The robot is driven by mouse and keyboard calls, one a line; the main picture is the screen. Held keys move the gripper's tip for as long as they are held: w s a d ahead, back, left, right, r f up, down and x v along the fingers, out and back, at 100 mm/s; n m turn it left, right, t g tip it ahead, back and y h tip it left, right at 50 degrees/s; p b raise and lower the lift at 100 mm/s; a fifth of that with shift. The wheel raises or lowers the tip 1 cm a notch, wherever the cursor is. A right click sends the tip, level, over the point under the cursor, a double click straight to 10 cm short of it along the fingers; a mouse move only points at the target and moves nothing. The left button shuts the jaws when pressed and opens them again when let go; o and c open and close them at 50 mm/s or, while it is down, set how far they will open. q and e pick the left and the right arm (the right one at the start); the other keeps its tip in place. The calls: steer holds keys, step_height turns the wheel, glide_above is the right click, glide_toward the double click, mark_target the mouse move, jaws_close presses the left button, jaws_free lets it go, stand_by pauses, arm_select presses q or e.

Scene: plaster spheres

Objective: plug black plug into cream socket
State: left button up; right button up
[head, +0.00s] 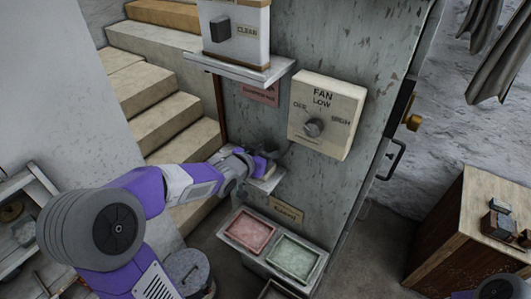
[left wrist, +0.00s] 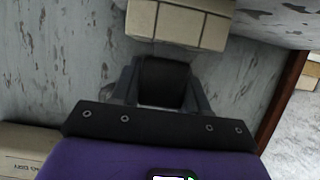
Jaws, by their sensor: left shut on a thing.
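My left gripper (head: 268,160) is at the grey panel, below and left of the fan box. In the left wrist view its fingers (left wrist: 163,85) are shut on the black plug (left wrist: 162,80). A cream block (left wrist: 180,24), which looks like the cream socket, is straight beyond the plug at the top of that view. I cannot tell whether the plug touches it. In the head view a cream block (head: 268,183) shows just below the gripper, partly covered by it. The socket's openings are not visible. My right gripper is not in view.
The cream fan box (head: 327,114) with its knob sticks out right of the gripper. A shelf (head: 240,70) with a switch box is above. Red and green trays (head: 270,262) are below. Stairs (head: 160,115) are at the left, and a wooden cabinet (head: 470,235) is at the right.

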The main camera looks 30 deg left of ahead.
arm_select(q)
steer(key=shift+f+b, duration=0.4)
steer(key=shift+f, duration=0.05)
steer(key=o, duration=1.1)
steer(key=shift+o, duration=0.2)
steer(key=shift+r, duration=0.2)
steer(key=shift+r+p, duration=1.9)
steer(key=shift+p, duration=0.05)
steer(key=shift+f, duration=0.1)
